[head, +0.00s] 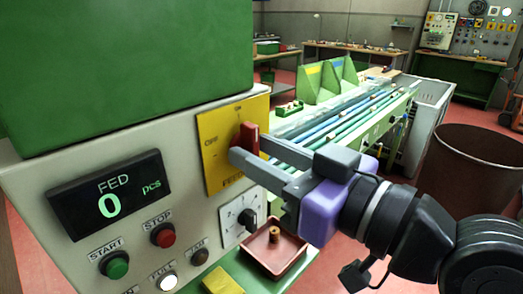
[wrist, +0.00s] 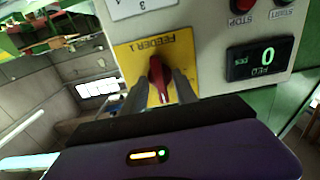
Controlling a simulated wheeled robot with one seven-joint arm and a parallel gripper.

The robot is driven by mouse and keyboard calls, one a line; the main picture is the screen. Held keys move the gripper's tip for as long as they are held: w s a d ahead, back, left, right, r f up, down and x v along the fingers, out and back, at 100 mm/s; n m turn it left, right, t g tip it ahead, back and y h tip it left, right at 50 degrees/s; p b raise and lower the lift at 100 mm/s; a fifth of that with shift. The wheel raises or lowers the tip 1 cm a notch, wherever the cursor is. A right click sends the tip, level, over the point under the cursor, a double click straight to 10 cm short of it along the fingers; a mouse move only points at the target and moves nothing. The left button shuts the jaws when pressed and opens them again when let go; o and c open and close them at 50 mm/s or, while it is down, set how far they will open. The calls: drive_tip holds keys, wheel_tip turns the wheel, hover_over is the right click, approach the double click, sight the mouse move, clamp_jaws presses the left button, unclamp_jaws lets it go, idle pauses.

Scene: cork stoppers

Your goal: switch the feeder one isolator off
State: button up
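The isolator is a yellow plate (head: 217,163) on the front of a pale machine cabinet, with a red handle (head: 249,136). The plate reads ON at the top and OFF at the left; its lower lettering is partly hidden by my gripper. The handle stands roughly upright, toward ON. In the wrist view the plate (wrist: 130,60) reads FEEDER 1 and the red handle (wrist: 157,76) sits between my fingers. My gripper (head: 252,148) has one finger on each side of the handle, and the handle fills the gap at the tips (wrist: 160,88).
Below the plate are a dial (head: 239,219) and a red tray (head: 272,254) holding a cork-coloured piece. A FED display (head: 108,197) reads 0, above a green START button (head: 114,265) and red STOP button (head: 163,235). A brown bin (head: 470,170) stands at right.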

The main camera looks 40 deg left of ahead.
clamp_jaws()
drive_tip(key=shift+b, duration=0.3)
drive_tip(key=n+b, duration=1.7)
drive_tip(key=shift+f+n, duration=0.1)
drive_tip(key=shift+n, duration=0.3)
idle(0.4)
unclamp_jaws()
